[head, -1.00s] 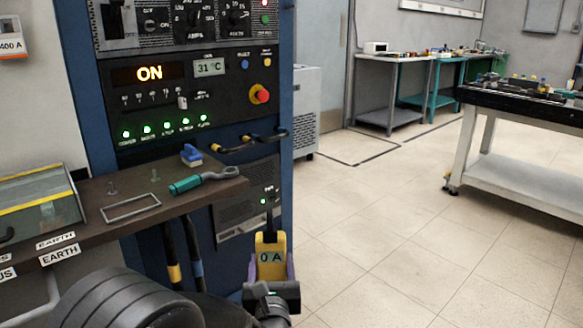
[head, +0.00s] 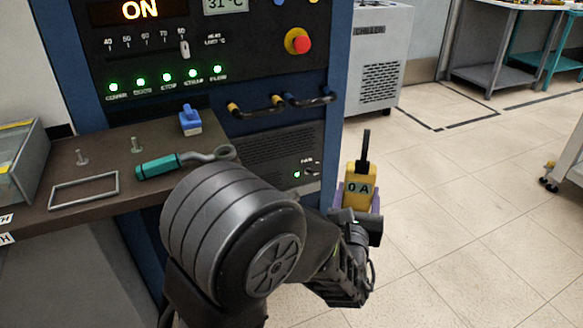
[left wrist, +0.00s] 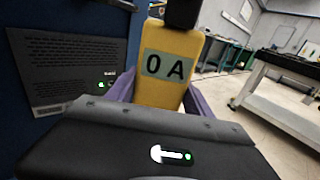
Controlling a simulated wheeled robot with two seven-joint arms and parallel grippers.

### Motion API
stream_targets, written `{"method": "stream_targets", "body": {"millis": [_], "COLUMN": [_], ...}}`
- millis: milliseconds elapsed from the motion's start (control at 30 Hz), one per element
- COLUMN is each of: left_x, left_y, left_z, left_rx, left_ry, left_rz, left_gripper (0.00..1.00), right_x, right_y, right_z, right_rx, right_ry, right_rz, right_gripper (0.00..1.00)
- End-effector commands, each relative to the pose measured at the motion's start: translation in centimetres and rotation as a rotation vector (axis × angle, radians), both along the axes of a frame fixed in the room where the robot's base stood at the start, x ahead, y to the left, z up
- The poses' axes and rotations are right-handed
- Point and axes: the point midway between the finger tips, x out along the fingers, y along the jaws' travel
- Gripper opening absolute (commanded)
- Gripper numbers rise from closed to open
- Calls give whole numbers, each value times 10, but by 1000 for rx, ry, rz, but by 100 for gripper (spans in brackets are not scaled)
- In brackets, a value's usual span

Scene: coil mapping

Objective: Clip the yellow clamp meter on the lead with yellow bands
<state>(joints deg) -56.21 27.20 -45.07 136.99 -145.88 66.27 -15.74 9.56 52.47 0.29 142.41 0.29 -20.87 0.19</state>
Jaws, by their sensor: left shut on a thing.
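The yellow clamp meter (head: 359,188) is upright in my left gripper (head: 358,206), between its purple fingers, with its dark jaw upward. In the left wrist view the clamp meter (left wrist: 163,92) reads 0 A, and its jaw is cut off by the top edge. The meter is in open space right of the blue cabinet. A short dark lead with yellow bands (head: 256,110) bows out from the cabinet front, left of the meter and apart from it. Beside it is a similar lead with blue bands (head: 309,101). My right gripper is out of view.
A brown shelf (head: 100,190) juts from the cabinet at left, holding a teal-handled tool (head: 170,165), a blue block (head: 190,120) and a metal frame (head: 84,190). A grey chiller (head: 378,75) stands behind.

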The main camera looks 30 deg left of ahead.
Motion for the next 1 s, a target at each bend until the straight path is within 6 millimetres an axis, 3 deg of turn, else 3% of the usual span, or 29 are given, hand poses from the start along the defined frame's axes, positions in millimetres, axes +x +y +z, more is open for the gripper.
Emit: {"method": "stream_targets", "body": {"millis": [100,300,467,633,733,833,1000], "left_x": [0,3,7,-1,-10,-18,-20], "left_y": [0,13,58,125,157,174,179], "left_z": [1,-1,-1,1,4,7,8], "left_rx": [0,-1,1,3,3,2,4], "left_ry": [-2,-12,-35,-39,-26,-13,-4], "left_rz": [0,46,204,452,574,645,667], "left_gripper": [5,5,5,5,5,5,5], "right_x": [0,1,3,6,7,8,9], "right_y": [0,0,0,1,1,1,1], "right_z": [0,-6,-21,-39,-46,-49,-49], "right_rx": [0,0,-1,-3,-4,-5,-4], "right_ry": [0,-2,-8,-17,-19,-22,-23], "right_rz": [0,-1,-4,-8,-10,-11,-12], "right_gripper": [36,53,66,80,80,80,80]}}
